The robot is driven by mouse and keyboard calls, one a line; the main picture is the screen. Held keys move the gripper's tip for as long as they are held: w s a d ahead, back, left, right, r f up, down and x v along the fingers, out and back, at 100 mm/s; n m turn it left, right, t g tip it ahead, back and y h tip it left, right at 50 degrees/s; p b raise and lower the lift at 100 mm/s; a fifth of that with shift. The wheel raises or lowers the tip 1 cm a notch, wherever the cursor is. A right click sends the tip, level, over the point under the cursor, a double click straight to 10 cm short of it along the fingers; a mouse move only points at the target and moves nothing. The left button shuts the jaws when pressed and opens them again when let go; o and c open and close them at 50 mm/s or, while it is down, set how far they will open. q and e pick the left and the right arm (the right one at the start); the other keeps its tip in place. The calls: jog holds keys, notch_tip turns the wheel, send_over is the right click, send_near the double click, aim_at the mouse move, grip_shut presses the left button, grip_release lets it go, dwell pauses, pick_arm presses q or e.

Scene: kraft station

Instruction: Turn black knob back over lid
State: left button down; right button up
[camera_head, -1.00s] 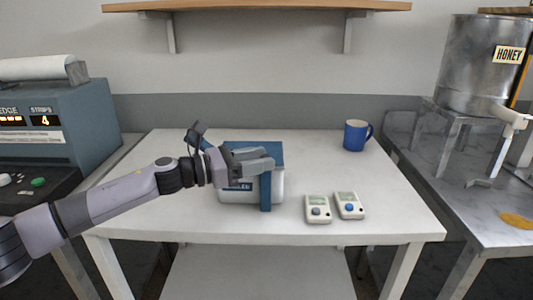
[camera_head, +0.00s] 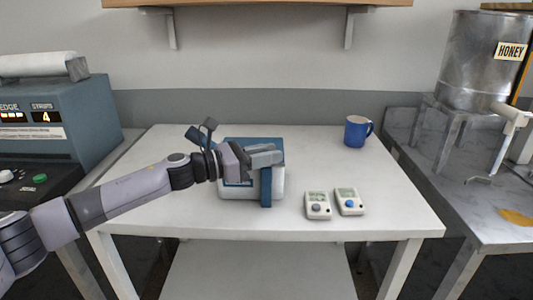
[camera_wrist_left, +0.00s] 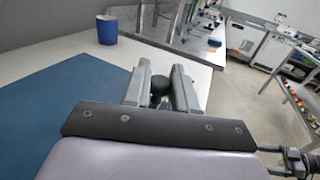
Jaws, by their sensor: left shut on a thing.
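A white box with a blue lid (camera_head: 240,141) stands on the white table, and a blue strip (camera_head: 266,190) runs down its front. In the left wrist view the lid (camera_wrist_left: 60,115) fills the left side as a flat blue surface. My left gripper (camera_head: 272,155) reaches over the lid from the left. It is shut on the black knob (camera_wrist_left: 160,86), a dark round piece between the two fingers in the left wrist view. In the head view the fingers hide the knob. My right gripper is not in view.
Two small white devices (camera_head: 318,205) (camera_head: 349,201) lie on the table right of the box. A blue mug (camera_head: 356,132) stands at the back right. A blue machine (camera_head: 70,130) is at left, a steel honey tank (camera_head: 478,65) at right. The table's right side is mostly clear.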

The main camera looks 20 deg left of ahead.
pick_arm(q)
jog(key=n+t+y+p, duration=0.2)
jog(key=y+p, duration=0.1)
jog(key=n+t+y+p, duration=0.1)
jog(key=shift+s+r+n+t+y, duration=0.1)
jog(key=shift+r+n+t+y, duration=0.2)
jog(key=shift+n+t, duration=0.1)
jog(key=n+t+y+p, duration=0.1)
jog(key=n+y, duration=0.1)
jog(key=y, duration=0.1)
jog(key=shift+d+f+n+t+y+p, duration=0.1)
jog(key=shift+f+n+t+y+p, duration=0.1)
jog(key=shift+n+t+y+p, duration=0.15)
jog(key=n+y, duration=0.2)
jog(key=y, duration=0.2)
jog(key=n+y, duration=0.3)
jog(key=y, duration=0.1)
jog(key=shift+f+n+t, duration=0.15)
jog(key=shift+n+t, duration=0.1)
jog(key=shift+t, duration=0.1)
jog(key=n+g+y, duration=0.1)
jog(key=n+y, duration=0.1)
jog(key=y, duration=0.2)
jog(key=n+g+y, duration=0.2)
jog(key=n+y, duration=0.1)
jog(key=y, duration=0.1)
jog(key=shift+n+g+y, duration=0.4)
jog(key=shift+y, duration=0.05)
jog(key=c, duration=1)
grip_release()
